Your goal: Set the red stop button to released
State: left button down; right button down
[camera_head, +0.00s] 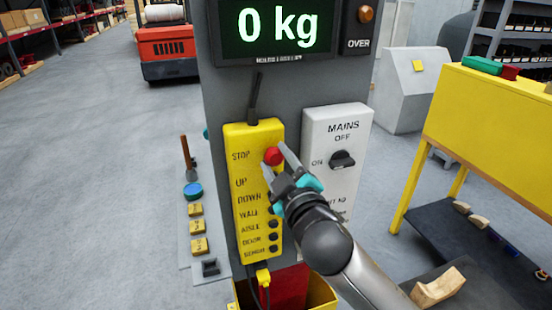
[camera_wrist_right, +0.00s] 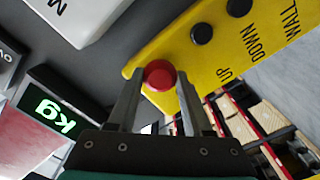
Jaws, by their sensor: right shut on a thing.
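The red stop button (camera_head: 273,156) is at the top of a yellow control box (camera_head: 240,200), beside the word STOP. In the right wrist view the red button (camera_wrist_right: 159,75) sits between the fingertips of my right gripper (camera_wrist_right: 158,82), with the yellow box (camera_wrist_right: 178,50) behind it. In the head view my right gripper (camera_head: 276,160) reaches in from the lower right, its fingers shut on the button's sides. The button's travel position cannot be told. My left gripper is not in view.
Dark buttons labelled UP, DOWN and others run down the box below. A white MAINS panel (camera_head: 336,140) with a black knob (camera_head: 342,160) stands close right of my gripper. A display reading 0 kg (camera_head: 275,30) is above.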

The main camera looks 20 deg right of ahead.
jog(key=shift+s, duration=0.2)
jog(key=shift+f, duration=0.15)
jog(key=c, duration=0.7)
grip_release()
jog(key=o, duration=0.3)
jog(key=shift+s, duration=0.2)
jog(key=shift+o, duration=0.5)
jog(key=shift+w, duration=0.15)
